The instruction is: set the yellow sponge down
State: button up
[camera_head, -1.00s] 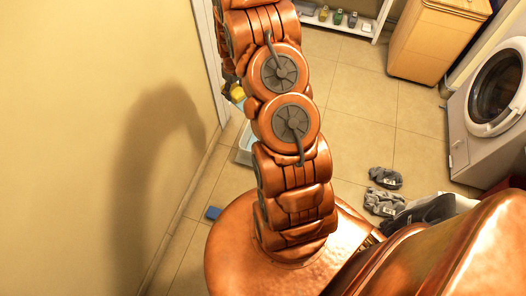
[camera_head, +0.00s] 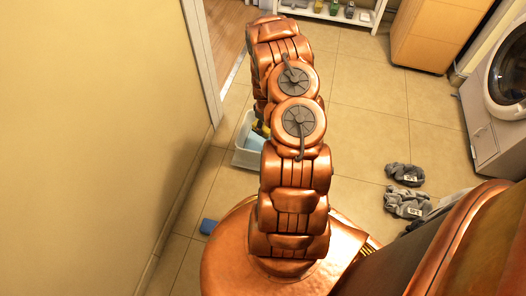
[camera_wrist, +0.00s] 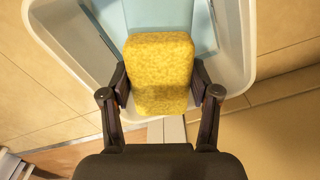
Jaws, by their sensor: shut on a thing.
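The yellow sponge (camera_wrist: 161,72) is a rough-textured block between the two dark fingers of my gripper (camera_wrist: 160,80). The fingers are shut on its sides in the wrist view. A white tub (camera_wrist: 65,25) with a light-blue inside or content (camera_wrist: 110,12) lies beyond and below the sponge. The tub's near rim passes behind the sponge; how high the sponge is above it I cannot tell. In the head view the white tub (camera_head: 243,157) stands on the floor, partly behind my arm. A small yellow patch (camera_head: 261,128), seemingly the sponge, shows beside my arm there; my gripper is hidden.
A small blue object (camera_head: 207,227) lies on the floor near the left wall. Grey cloth bundles (camera_head: 405,174) lie at right, near the washer (camera_head: 484,135). A yellow-orange cabinet (camera_head: 440,30) and a white shelf with bottles (camera_head: 325,14) stand at the back. The middle floor is clear.

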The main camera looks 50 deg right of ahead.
jog(key=f, duration=0.2)
jog(key=f+b, duration=0.1)
jog(key=shift+s+d, duration=0.25)
jog(key=shift+d, duration=0.1)
jog(key=shift+f+b, duration=2.2)
jog(key=shift+f, duration=2.6)
jog(key=shift+f, duration=0.15)
jog(key=o, duration=1)
